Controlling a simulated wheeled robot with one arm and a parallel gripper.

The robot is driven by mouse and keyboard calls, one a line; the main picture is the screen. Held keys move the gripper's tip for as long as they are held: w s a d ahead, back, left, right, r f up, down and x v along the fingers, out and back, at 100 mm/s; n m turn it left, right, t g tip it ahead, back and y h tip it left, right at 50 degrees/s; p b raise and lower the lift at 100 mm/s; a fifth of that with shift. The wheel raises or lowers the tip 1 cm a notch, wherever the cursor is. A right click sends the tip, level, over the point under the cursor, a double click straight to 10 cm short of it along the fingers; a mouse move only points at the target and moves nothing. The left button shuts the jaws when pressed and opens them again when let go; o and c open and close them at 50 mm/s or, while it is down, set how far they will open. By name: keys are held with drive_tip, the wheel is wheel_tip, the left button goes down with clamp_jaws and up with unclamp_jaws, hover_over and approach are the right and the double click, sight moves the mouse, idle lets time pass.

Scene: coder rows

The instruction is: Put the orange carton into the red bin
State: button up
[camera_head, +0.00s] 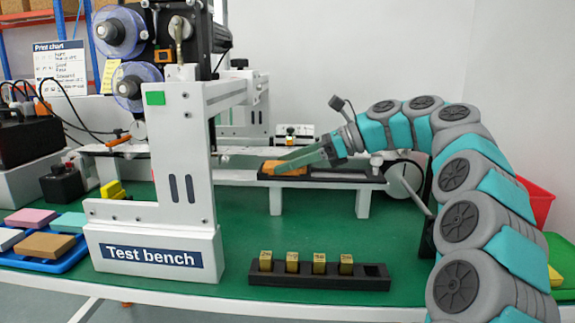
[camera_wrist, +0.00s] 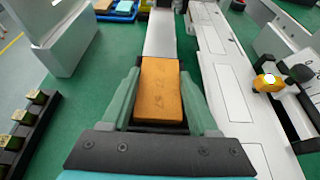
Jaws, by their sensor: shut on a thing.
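The orange carton (camera_head: 284,168) is at the left end of a dark-topped raised track on the test bench. I cannot tell whether the carton still touches the track. The red bin (camera_head: 540,198) stands at the far right, mostly hidden behind my arm.
The white test bench frame (camera_head: 180,150) rises left of the carton. A black rack (camera_head: 320,277) with several brass blocks lies at the front. A blue tray (camera_head: 45,262) with coloured boxes is at left. The track (camera_head: 340,175) lies beneath my gripper. Green table is clear between rack and track.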

drive_tip(key=shift+r+p, duration=0.65)
drive_tip(key=shift+r, duration=1.15)
drive_tip(key=shift+s+d, duration=0.2)
drive_tip(key=shift+s, duration=0.4)
drive_tip(key=shift+s+d, duration=0.15)
drive_tip(key=shift+s, duration=0.45)
drive_tip(key=s+d+r, duration=0.1)
drive_tip(key=s+d, duration=0.3)
drive_tip(key=s, duration=0.9)
drive_tip(key=shift+r+b, duration=0.2)
drive_tip(key=shift+b, duration=0.2)
drive_tip(key=shift+w+a, duration=0.1)
drive_tip(key=w+a, duration=0.1)
drive_tip(key=w, duration=0.3)
drive_tip(key=w+a+f, duration=0.1)
drive_tip(key=w, duration=0.3)
drive_tip(key=w+a, duration=0.2)
drive_tip(key=w, duration=0.3)
drive_tip(key=shift+w+f, duration=0.1)
drive_tip(key=shift+f, duration=0.15)
drive_tip(key=shift+w+r, duration=0.1)
drive_tip(key=shift+w, duration=0.35)
